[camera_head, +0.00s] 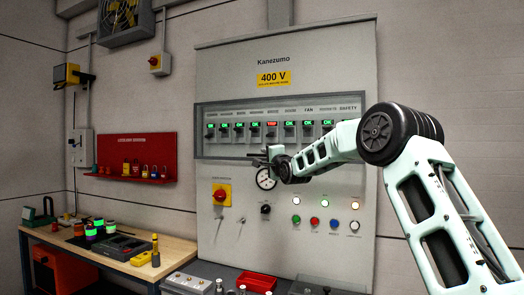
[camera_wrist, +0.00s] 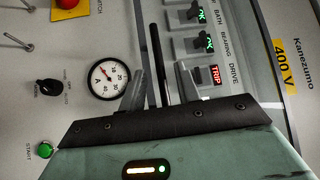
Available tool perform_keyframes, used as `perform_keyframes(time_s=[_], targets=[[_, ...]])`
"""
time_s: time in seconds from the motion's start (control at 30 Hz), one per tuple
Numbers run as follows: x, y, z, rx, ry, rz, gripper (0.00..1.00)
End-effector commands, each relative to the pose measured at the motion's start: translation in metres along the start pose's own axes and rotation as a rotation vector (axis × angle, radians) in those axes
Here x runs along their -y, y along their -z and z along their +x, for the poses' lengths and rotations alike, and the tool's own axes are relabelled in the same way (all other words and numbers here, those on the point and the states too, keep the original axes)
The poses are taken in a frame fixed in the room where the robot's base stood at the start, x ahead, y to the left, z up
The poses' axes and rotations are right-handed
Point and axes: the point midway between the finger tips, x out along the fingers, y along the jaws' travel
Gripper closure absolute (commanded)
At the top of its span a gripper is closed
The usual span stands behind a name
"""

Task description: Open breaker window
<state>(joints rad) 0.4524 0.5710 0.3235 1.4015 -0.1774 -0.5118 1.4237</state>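The breaker window (camera_head: 345,106) is a wide framed opening across the grey cabinet in the head view, over a row of breakers; it looks shut. Most breaker labels glow green; the DRIVE breaker (camera_wrist: 216,75) shows red TRIP in the wrist view. My gripper (camera_head: 262,160) is at the window's lower edge, near the round gauge. In the wrist view my gripper (camera_wrist: 160,90) has its two grey fingers apart. A thin dark bar (camera_wrist: 156,50), perhaps the window's handle, runs between them. I cannot tell whether either finger touches it.
Below the window are a gauge (camera_wrist: 108,79), a black selector knob (camera_wrist: 49,87) and a green button (camera_wrist: 45,150). A red-and-yellow switch (camera_head: 221,194) is lower left. A workbench (camera_head: 180,252) with tools stands at the left, below a red lock board (camera_head: 137,150).

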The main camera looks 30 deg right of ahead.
Motion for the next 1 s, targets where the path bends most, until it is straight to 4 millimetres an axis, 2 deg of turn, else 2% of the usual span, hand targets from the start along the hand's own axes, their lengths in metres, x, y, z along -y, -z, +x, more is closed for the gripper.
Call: perform_keyframes(time_s=[0.1,0.3,0.67,0.8,1.0], targets=[[0.003,-0.001,0.02,0.001,-0.001,0.0,0.68],[0.001,0.0,0.036,0.001,0.0,-0.001,0.68],[-0.001,0.0,0.04,0.001,-0.001,-0.001,0.68],[-0.001,0.0,0.04,0.001,-0.001,-0.001,1.0],[0.0,-0.001,0.039,0.001,-0.002,0.0,1.0]])
